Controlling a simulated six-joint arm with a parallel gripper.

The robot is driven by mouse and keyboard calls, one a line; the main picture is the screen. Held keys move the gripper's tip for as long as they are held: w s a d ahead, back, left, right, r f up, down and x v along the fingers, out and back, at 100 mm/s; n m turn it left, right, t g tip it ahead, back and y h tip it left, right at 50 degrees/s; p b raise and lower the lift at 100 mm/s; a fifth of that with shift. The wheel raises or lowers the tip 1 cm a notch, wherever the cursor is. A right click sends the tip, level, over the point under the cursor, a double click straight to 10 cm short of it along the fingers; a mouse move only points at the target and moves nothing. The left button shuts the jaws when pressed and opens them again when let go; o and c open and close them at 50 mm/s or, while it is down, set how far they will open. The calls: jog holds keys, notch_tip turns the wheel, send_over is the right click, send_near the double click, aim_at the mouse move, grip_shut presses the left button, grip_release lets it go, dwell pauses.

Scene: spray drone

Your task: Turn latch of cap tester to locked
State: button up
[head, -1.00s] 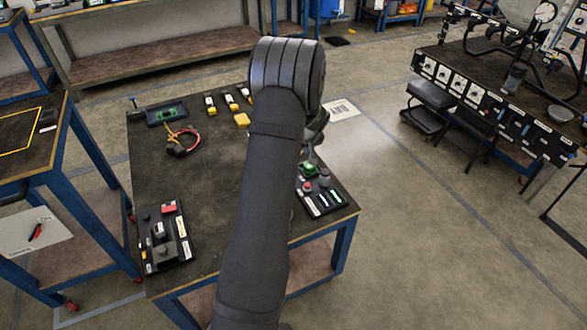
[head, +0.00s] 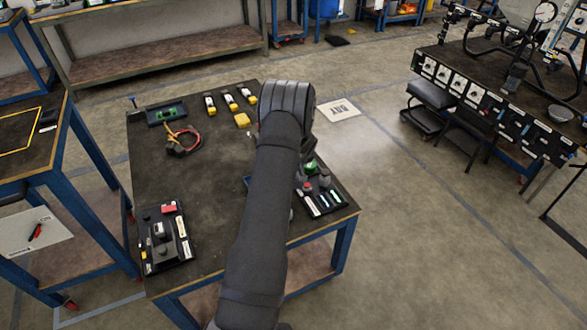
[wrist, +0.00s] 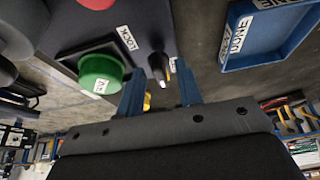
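The cap tester (head: 317,191) is a dark board at the right front of the table. It has a green round cap (head: 310,165), also seen in the wrist view (wrist: 100,72), a red button (head: 307,186) and pale strips. In the wrist view a "LOCK" label (wrist: 125,38) lies beside a small dark latch with a white tip (wrist: 164,76). My gripper (wrist: 160,78) is open, its two blue fingers apart on either side of the latch in the picture. I cannot tell if they touch it. My arm hides the gripper in the head view.
A blue tray labelled "DONE" (wrist: 268,35) lies beside the tester in the wrist view. Another dark fixture (head: 167,238) stands at the table's left front. A cable bundle (head: 182,141) and yellow-and-white parts (head: 229,102) lie farther back. The table's middle left is clear.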

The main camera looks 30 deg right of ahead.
jog(key=shift+c, duration=0.4)
grip_shut()
jog(key=shift+m, duration=0.3)
jog(key=m+h, duration=0.1)
jog(key=m, duration=0.2)
jog(key=shift+a+m+h, duration=0.15)
jog(key=shift+m+h, duration=0.15)
jog(key=m+h, duration=0.1)
jog(key=m, duration=0.1)
jog(key=m+g, duration=0.1)
jog(key=m, duration=0.1)
jog(key=shift+w+a+m+h, duration=0.1)
jog(key=shift+w+m+h, duration=0.05)
jog(key=shift+m+h, duration=0.25)
jog(key=m+g, duration=0.1)
jog(key=m, duration=0.3)
jog(key=shift+w+m+g+h, duration=0.1)
jog(key=shift+m+g+h, duration=0.3)
jog(key=shift+a+m+g, duration=0.1)
jog(key=shift+m+g, duration=0.7)
jog(key=shift+m, duration=1.2)
